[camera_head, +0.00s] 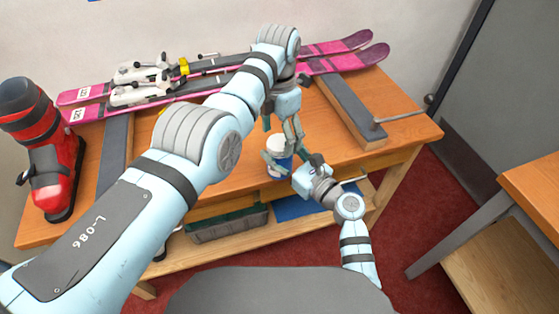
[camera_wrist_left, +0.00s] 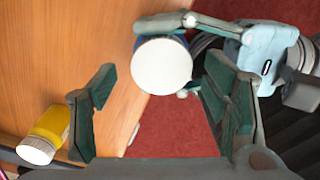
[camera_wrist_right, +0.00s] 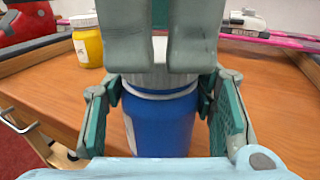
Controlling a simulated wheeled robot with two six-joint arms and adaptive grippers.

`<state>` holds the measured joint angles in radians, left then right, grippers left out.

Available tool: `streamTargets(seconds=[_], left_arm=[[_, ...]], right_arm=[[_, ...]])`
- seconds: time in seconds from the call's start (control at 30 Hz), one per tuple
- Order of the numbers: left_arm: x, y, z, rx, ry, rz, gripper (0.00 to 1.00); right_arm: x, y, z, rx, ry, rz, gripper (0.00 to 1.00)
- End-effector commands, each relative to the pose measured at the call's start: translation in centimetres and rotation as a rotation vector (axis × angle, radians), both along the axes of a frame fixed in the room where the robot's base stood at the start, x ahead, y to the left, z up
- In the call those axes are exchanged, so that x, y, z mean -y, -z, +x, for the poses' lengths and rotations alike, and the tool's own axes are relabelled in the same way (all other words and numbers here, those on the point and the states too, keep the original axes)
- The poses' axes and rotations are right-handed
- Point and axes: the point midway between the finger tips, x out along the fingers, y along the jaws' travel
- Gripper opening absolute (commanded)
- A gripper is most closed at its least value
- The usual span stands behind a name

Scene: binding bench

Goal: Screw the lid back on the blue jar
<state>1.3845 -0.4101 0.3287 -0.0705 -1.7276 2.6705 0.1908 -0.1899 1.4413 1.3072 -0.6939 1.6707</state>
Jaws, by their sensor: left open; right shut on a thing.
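The blue jar (camera_wrist_right: 160,128) stands upright over the bench, also visible in the head view (camera_head: 284,168). A white lid (camera_wrist_left: 162,66) sits on top of the jar; it also shows in the head view (camera_head: 277,142). How tightly it is seated cannot be told. My right gripper (camera_wrist_right: 162,95) is shut on the jar, one finger on each side below the lid. My left gripper (camera_wrist_left: 160,85) is open and points down at the lid. In the right wrist view its fingers cover much of the lid.
A yellow jar (camera_wrist_left: 48,130) stands on the wooden bench (camera_head: 235,165). Pink skis (camera_head: 340,63) lie along the back and a red ski boot (camera_head: 45,150) stands at the left. A grey-topped support (camera_head: 345,108) is to the right. The jar is near the bench's front edge.

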Motion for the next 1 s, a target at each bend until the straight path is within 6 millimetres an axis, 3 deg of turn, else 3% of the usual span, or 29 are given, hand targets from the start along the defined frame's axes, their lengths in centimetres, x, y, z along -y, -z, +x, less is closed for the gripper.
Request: streamTargets(seconds=[0.13,0.43,0.77,0.87,1.0], left_arm=[[0.0,1.23,-0.04,-0.001,0.0,0.001,0.69],[0.01,1.45,-0.02,0.001,0.0,0.001,0.69],[-0.02,1.43,0.0,0.002,0.0,0.001,0.18],[-0.04,1.43,0.02,0.003,0.019,0.001,0.18],[-0.05,1.45,0.06,0.003,0.296,0.002,0.18]], right_arm=[[0.01,-0.01,0.01,0.001,0.0,-0.001,0.0],[0.0,-0.01,0.01,0.0,0.0,0.0,0.0],[0.0,-0.02,0.0,0.001,0.0,-0.001,0.0],[0.0,-0.03,0.0,0.001,0.0,0.0,0.0],[0.0,-0.03,0.0,0.001,0.0,0.0,0.0]])
